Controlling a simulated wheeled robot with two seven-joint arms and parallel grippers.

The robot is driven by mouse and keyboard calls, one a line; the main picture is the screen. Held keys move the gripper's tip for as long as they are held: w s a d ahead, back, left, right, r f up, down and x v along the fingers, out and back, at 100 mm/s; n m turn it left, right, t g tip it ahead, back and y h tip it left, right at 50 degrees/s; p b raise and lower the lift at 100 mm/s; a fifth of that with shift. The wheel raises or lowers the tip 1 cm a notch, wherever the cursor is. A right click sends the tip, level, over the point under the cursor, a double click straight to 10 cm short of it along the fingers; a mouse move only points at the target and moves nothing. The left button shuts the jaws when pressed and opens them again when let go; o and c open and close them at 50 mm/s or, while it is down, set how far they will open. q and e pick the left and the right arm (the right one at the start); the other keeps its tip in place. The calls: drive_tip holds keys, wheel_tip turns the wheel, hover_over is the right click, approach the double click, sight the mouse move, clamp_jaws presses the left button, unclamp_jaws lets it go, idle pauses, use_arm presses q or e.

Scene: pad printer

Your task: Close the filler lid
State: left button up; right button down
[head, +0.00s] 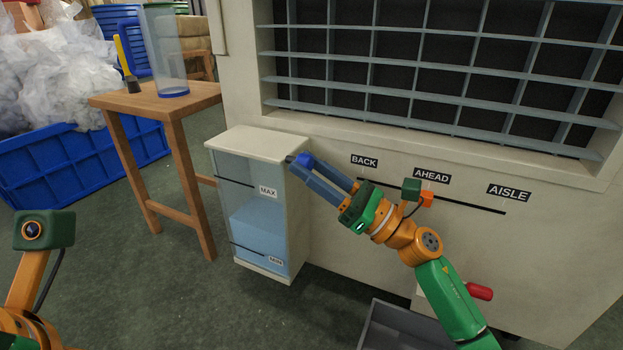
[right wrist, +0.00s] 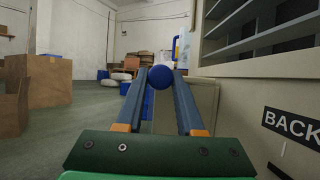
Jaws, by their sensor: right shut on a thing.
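The filler is a pale box with a clear blue-tinted front (head: 258,222) marked MAX and MIN, standing against the cream machine wall. Its white lid (head: 262,143) looks flat across the top in the head view; I cannot tell whether it is fully seated. My right gripper (head: 303,161) reaches in from the right to the lid's right edge. Its fingers are shut on a round blue knob (right wrist: 161,77), which shows between the fingertips in the right wrist view. Of my left arm only the wrist part shows at the left edge; its fingers are out of view.
A wooden stool (head: 160,103) with a clear cylinder (head: 163,55) and a brush (head: 129,66) stands left of the filler. A blue crate (head: 85,165) of white bags is behind it. A slot with BACK, AHEAD and AISLE labels (head: 431,176) runs along the wall. A grey tray (head: 390,328) lies below.

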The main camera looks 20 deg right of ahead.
drive_tip(key=shift+f+n, duration=0.1)
drive_tip(key=shift+n, duration=0.2)
drive_tip(key=c, duration=0.5)
unclamp_jaws()
drive_tip(key=p+v, duration=0.1)
drive_tip(key=v, duration=0.6)
